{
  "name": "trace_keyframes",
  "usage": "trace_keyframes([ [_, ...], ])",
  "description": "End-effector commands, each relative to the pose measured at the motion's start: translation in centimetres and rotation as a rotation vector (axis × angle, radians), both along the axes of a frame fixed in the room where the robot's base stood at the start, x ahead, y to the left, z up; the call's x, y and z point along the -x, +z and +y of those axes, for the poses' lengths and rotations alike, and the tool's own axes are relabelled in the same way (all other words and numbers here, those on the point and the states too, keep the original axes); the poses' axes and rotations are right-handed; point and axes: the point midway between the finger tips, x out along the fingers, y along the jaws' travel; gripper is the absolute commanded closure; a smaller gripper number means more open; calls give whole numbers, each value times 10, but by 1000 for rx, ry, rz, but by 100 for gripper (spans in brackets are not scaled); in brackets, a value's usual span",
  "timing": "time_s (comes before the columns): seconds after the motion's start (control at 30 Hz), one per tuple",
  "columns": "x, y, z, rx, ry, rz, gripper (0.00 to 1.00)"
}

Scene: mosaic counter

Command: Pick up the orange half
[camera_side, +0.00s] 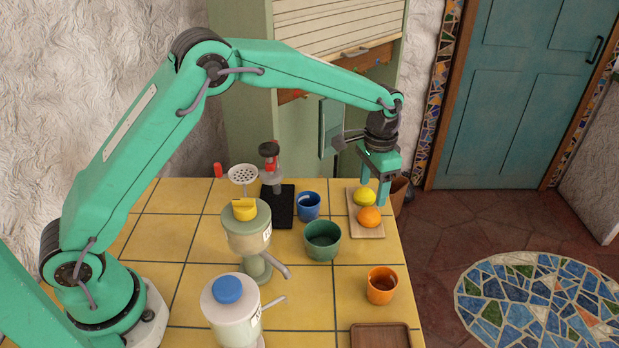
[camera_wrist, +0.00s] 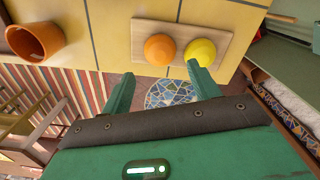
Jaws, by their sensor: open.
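The orange half (camera_side: 369,217) rests dome up on a small wooden board (camera_side: 368,233) at the right edge of the yellow tiled counter. A yellow lemon half (camera_side: 365,197) lies right beside it on the same board. My gripper (camera_side: 374,188) is open and empty above the board, fingers pointing down. In the wrist view, the orange half (camera_wrist: 160,48) shows ahead of the gap between my fingertips (camera_wrist: 160,72). The lemon half (camera_wrist: 201,51) shows just beyond the right fingertip. Neither fruit is visibly gripped.
A green bowl (camera_side: 322,241), a blue cup (camera_side: 308,205) and a black-based press (camera_side: 280,207) stand left of the board. An orange cup (camera_side: 381,286) and a brown tray (camera_side: 380,337) are nearer. Two dispensers (camera_side: 247,235) stand further left. The counter's right edge is close.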

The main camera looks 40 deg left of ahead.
Motion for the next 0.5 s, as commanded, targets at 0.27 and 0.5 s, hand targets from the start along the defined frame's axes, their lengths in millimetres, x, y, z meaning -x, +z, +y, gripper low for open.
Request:
trace_keyframes([
  [0.27,0,-14,0,-1,0,2,39],
  [0.5,0,-26,0,0,0,0,39],
])
